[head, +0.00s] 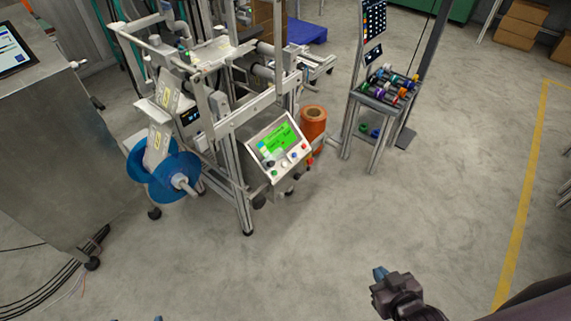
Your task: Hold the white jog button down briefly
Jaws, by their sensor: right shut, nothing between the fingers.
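The white jog button (285,164) looks like the pale round button in the lower row of the tilted control panel (261,146); the label is too small to read. The panel has a lit green screen (276,138) and sits on the front of the machine frame. My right gripper (380,273) is shut and empty at the bottom right, well apart from the panel, above bare floor. A small dark tip at the bottom edge may belong to my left gripper (157,318); its jaws cannot be made out.
A green button (274,173) and a red button (305,147) flank the white one. A blue reel (174,178) stands out from the machine's left. A rack of coloured spools (388,88) is at the right. The floor (300,240) before the machine is clear.

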